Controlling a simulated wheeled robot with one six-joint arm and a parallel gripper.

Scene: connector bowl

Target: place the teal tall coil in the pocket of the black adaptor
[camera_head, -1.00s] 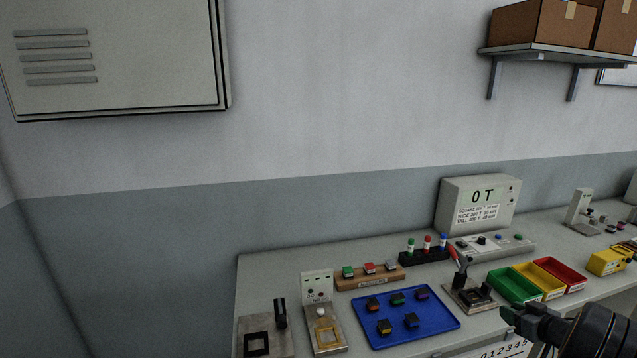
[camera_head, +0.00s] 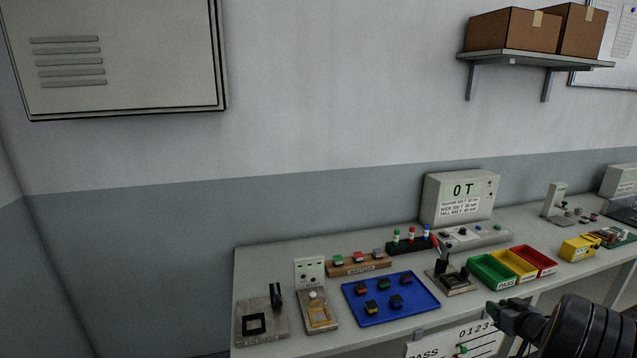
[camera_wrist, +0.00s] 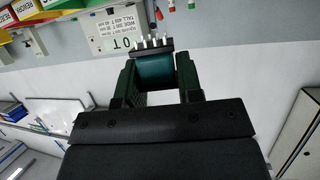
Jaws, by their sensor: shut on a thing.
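The teal tall coil (camera_wrist: 157,70) is in my gripper, between the two dark green fingers in the wrist view, with its black base and white pins pointing away from the palm. My gripper (camera_head: 497,309) shows at the lower right of the head view, in front of the bench. A black square frame (camera_head: 255,323) sits in a grey plate at the bench's left end, beside a black upright handle. A second dark square fixture (camera_head: 453,280) stands right of the blue tray. I cannot tell which is the black adaptor. No pocket shows in the wrist view.
A blue tray (camera_head: 372,313) holds several small coils. Green (camera_head: 491,274), yellow (camera_head: 513,266) and red (camera_head: 536,262) bins stand to its right. A brass-coloured fixture (camera_head: 319,315) is left of the tray. A grey meter box (camera_head: 457,200) stands behind.

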